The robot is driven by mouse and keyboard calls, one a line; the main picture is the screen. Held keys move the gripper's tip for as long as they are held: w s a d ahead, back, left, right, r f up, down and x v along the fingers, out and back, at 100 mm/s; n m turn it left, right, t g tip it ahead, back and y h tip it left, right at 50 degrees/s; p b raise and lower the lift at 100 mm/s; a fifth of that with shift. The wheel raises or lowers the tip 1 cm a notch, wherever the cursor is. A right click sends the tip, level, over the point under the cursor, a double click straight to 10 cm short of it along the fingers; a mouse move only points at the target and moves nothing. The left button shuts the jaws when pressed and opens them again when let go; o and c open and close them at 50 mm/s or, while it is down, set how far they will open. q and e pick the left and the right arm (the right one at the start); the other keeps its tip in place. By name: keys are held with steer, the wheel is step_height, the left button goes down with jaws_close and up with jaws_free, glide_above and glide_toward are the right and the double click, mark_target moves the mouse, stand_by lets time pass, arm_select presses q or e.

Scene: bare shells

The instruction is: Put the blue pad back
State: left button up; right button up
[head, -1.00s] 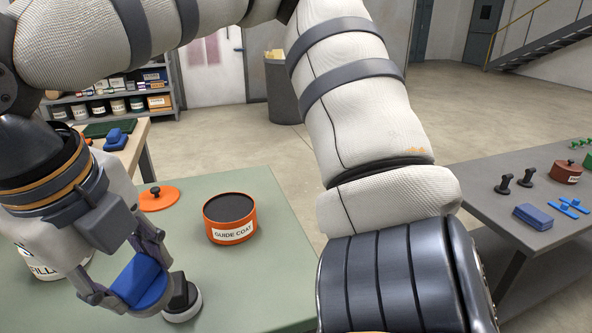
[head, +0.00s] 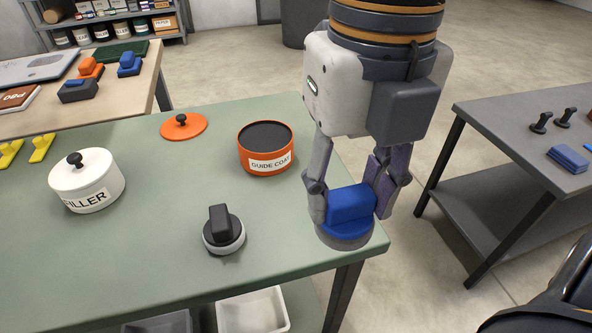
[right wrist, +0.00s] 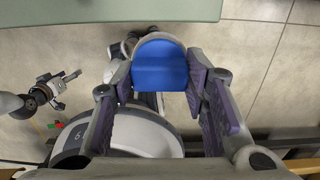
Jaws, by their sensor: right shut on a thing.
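The blue pad (head: 350,204), with a blue grip block on a grey round base, is held by my right gripper (head: 347,196). The right gripper is shut on its blue block; the pad also shows between the fingers in the right wrist view (right wrist: 161,68). In the head view the pad overlaps the right front corner of the green table (head: 150,245); in the wrist view it is over the floor, just off the table edge. My left gripper (right wrist: 66,88) shows small at the left of the wrist view, its fingers apart and empty.
On the green table stand a black-handled round pad (head: 223,231), a white filler tin (head: 87,182), an orange guide coat tin (head: 265,150) and an orange lid (head: 184,126). A wooden table (head: 130,95) with pads is behind left; a grey table (head: 500,115) is right.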

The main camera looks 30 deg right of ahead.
steer(key=w+f, duration=0.5)
steer(key=w, duration=0.2)
steer(key=w+d+f, duration=0.1)
steer(key=w+f, duration=0.2)
steer(key=shift+w+f, duration=0.15)
steer(key=shift+f, duration=0.15)
step_height(320, 180, down, 3)
steer(key=shift+r, duration=0.1)
steer(key=o, duration=1.2)
step_height(320, 180, up, 12)
steer(key=shift+d, duration=0.1)
